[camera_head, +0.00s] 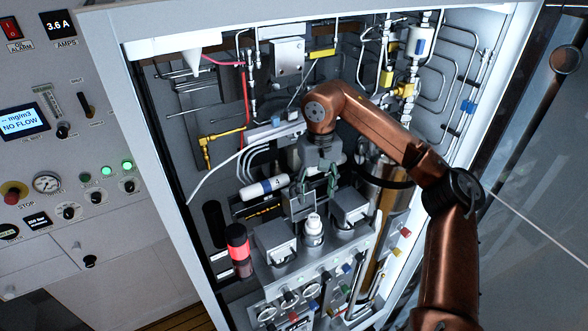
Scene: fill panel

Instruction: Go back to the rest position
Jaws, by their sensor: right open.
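My right arm comes in from the lower right, copper-coloured, and reaches into the open panel cabinet. My right gripper (319,187) points down inside the cabinet, with its grey-green fingers apart. I see nothing held between the fingers. A small white bottle (313,229) with a white cap stands upright below the gripper, between two grey block-shaped fixtures (277,243) and (350,208). The fingertips look apart from the bottle. My left gripper does not show.
A red-lit cylinder (238,250) stands at lower left. Pipes and yellow valves (404,90) line the back. The cabinet's white frame (150,170) bounds the left. A control panel (60,200) is farther left.

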